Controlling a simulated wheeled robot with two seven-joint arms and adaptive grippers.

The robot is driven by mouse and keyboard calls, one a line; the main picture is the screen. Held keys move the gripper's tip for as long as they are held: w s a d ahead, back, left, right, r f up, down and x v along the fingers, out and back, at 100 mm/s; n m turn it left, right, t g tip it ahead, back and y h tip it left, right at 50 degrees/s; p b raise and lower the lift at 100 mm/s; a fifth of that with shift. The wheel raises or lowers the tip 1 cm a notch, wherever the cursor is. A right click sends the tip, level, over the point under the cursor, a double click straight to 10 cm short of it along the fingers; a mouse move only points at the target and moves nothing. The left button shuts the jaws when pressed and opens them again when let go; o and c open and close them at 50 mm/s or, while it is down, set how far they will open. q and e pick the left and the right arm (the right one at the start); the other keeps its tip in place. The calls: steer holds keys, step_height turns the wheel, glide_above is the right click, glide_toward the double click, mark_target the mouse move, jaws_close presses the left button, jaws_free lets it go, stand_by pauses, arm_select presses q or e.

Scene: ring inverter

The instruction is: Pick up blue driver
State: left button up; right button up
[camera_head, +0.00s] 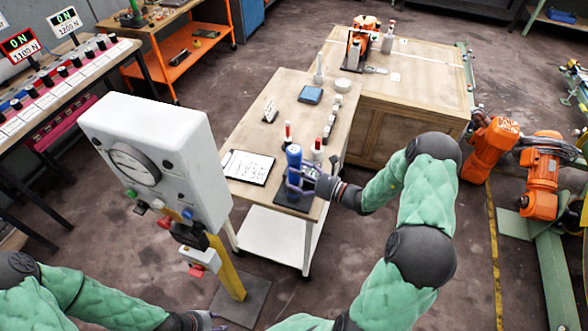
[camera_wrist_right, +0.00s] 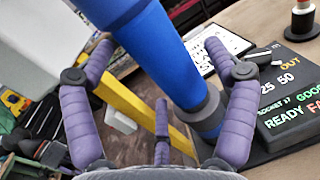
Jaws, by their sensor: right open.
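The blue driver (camera_head: 293,157) stands near the front corner of the wooden bench, on a dark base. In the right wrist view its blue body (camera_wrist_right: 165,55) runs down to a grey collar. My right gripper (camera_head: 298,178) is at the driver. In the wrist view its purple fingers (camera_wrist_right: 163,75) are spread on both sides of the driver, open; whether any touches it I cannot tell. My left gripper (camera_head: 205,320) is at the bottom edge of the head view, far from the driver, and mostly cut off.
A dark panel with lit text (camera_wrist_right: 290,95) stands right beside the driver. A clipboard (camera_head: 248,167) and red-tipped bottles (camera_head: 318,148) are near it on the bench (camera_head: 262,138). A white gauge box (camera_head: 165,150) on a yellow post stands to the left.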

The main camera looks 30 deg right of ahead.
steer(key=shift+x, duration=0.9)
steer(key=c, duration=1.4)
steer(key=shift+w+r, duration=0.1)
steer(key=shift+c, duration=0.3)
steer(key=shift+r, duration=0.1)
